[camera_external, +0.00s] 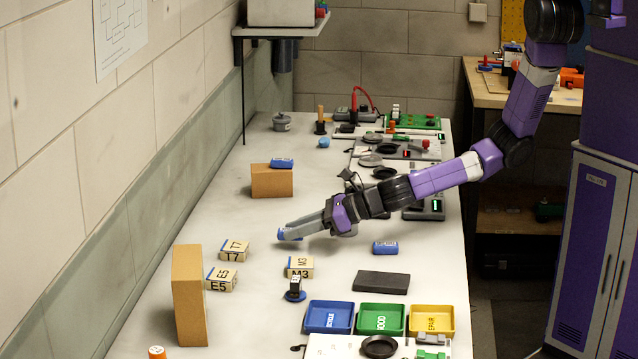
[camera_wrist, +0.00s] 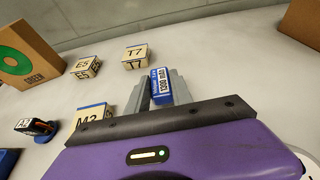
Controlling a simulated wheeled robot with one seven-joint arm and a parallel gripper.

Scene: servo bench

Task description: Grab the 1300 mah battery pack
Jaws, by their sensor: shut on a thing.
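A blue battery pack with a white label reading 1300 mAh (camera_wrist: 162,85) sits between the fingers of my gripper (camera_wrist: 158,92) in the wrist view. My gripper is shut on it. In the external view my gripper (camera_external: 290,233) is low over the middle of the bench, with the blue end of the pack (camera_external: 284,236) showing at its fingertips. I cannot tell whether the pack touches the bench. Another blue pack (camera_external: 385,247) lies on the bench to the right of my gripper, and one more (camera_external: 281,163) lies on a cardboard box (camera_external: 272,182) farther back.
A tall cardboard box (camera_external: 189,295) stands at the front left. Blue (camera_external: 310,329), green (camera_external: 363,331) and yellow (camera_external: 413,331) trays sit at the front right, behind them a dark pad (camera_external: 381,282).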

